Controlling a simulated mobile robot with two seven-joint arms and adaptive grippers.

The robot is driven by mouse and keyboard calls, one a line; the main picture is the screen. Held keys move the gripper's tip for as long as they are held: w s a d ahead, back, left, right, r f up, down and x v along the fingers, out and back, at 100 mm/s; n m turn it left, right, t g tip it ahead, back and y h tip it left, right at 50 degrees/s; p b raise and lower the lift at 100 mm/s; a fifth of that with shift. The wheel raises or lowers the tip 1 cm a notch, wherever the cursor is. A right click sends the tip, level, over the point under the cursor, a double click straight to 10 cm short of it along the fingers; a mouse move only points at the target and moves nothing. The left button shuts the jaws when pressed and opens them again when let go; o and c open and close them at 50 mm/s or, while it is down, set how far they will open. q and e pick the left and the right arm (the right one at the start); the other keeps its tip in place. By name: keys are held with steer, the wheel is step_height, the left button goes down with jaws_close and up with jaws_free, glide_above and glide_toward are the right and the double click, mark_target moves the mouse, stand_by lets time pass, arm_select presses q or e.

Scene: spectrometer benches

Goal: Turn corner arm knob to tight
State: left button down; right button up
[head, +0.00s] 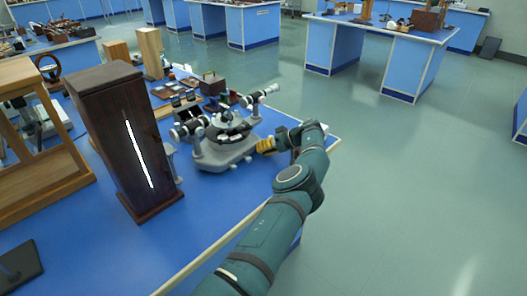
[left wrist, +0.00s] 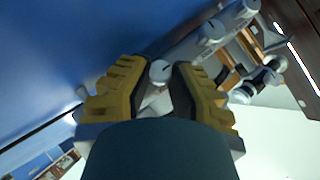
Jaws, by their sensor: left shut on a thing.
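The grey spectrometer (head: 226,150) stands on the blue bench top, with its telescope arms spread around a round centre table. My left gripper (head: 264,146) has yellow fingers and reaches the spectrometer's right side, near the bench corner. In the left wrist view, the fingers (left wrist: 158,68) are closed on both sides of a small pale knob (left wrist: 160,71) with a dark mark on its face. The knob is hidden by the fingers in the head view. A grey tube of the instrument (left wrist: 196,44) runs just beyond it. My right gripper is not in view.
A tall dark wooden box (head: 118,130) with a glowing slit stands left of the spectrometer. Small wooden boxes and trays (head: 178,98) lie behind it. The bench's right edge is close to my gripper, with open floor beyond.

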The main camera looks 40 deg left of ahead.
arm_select(q)
steer(key=shift+s+a, duration=0.1)
steer(key=shift+a, duration=0.1)
stand_by(0.3)
steer(key=c, duration=0.8)
jaws_free()
steer(key=shift+a, duration=0.1)
steer(key=shift+d+f, duration=0.15)
steer(key=shift+d, duration=0.1)
